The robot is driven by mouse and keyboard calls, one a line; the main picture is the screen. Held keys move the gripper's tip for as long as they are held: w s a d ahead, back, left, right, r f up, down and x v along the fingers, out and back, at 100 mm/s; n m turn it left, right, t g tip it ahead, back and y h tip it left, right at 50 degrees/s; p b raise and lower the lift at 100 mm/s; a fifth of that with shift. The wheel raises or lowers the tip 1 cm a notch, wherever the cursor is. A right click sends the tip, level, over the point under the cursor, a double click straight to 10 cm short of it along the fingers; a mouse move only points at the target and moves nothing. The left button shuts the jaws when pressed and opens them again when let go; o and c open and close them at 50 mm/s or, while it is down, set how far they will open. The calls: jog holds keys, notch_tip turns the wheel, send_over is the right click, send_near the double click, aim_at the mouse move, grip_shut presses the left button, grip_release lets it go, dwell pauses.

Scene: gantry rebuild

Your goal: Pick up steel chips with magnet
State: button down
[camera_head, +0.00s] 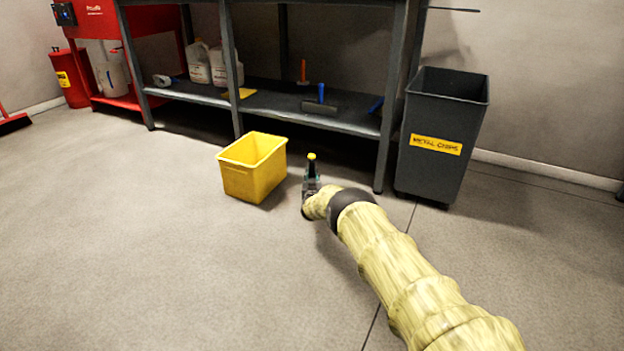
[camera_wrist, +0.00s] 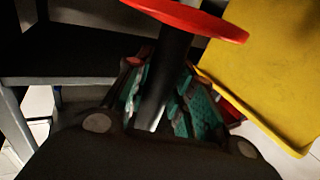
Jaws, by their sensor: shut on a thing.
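My gripper (camera_head: 310,187) is low in front of the shelf, just right of the yellow bin (camera_head: 253,184). In the wrist view its teal finger pads (camera_wrist: 172,100) are shut on the dark shaft of a tool, likely the magnet (camera_wrist: 176,55). A red disc crosses the shaft at the top of that view. The yellow bin's wall fills the right of the wrist view (camera_wrist: 270,60), close beside the tool. No steel chips can be made out; the bin's inside is mostly hidden.
A dark bin labelled metal chips (camera_head: 430,170) stands at the right. A dark shelf (camera_head: 290,108) behind holds white jugs (camera_head: 200,62), a blue-handled brush (camera_head: 322,100) and other items. A red cart (camera_head: 110,20) is at far left. The floor in front is clear.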

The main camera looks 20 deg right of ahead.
aim_at(312, 159)
jog(key=shift+r, duration=0.55)
jog(key=shift+r+p, duration=2.9)
jog(key=shift+r, duration=1)
